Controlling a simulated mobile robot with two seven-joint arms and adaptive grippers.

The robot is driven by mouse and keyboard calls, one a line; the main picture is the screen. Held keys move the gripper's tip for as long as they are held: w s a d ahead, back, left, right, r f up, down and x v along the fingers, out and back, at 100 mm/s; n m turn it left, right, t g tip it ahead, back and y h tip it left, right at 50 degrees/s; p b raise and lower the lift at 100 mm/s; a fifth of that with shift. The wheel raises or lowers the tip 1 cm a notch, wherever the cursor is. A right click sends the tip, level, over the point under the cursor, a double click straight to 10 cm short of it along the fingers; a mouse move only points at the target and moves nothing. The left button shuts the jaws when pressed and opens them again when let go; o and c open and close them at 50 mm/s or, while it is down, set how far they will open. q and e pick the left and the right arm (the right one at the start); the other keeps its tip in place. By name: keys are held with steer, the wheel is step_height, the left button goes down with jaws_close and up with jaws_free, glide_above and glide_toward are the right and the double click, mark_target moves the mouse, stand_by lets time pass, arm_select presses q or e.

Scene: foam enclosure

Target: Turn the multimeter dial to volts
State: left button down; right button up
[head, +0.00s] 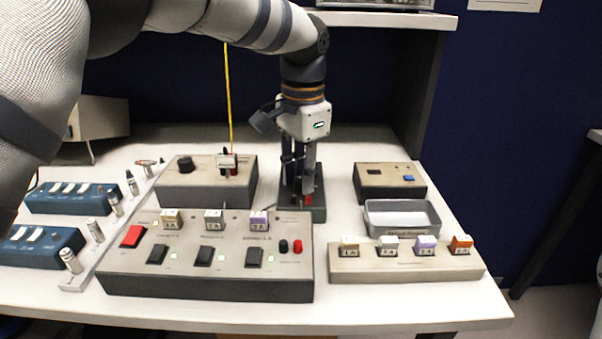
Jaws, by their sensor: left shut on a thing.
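A small dark grey-green device (319,214), which looks like the multimeter, stands behind the main panel near the middle of the table. My left gripper (303,190) points straight down at it from above. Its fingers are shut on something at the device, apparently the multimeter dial. The fingers hide the dial, so I cannot read its setting. A small red spot shows beside the fingertips. My right gripper is not in view.
A grey panel (207,285) with switches and fuse blocks stands in front. A box (205,188) with a black knob and yellow cord (229,100) is left. A fuse rack (405,267), grey tray (372,218) and small box (389,186) are right. A shelf (385,19) overhangs behind.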

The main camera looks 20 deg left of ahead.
arm_select(q)
steer(key=shift+m, duration=0.3)
steer(key=c, duration=1.3)
jaws_free()
steer(key=shift+c, duration=0.2)
step_height(320, 180, up, 12)
steer(key=shift+s, duration=0.15)
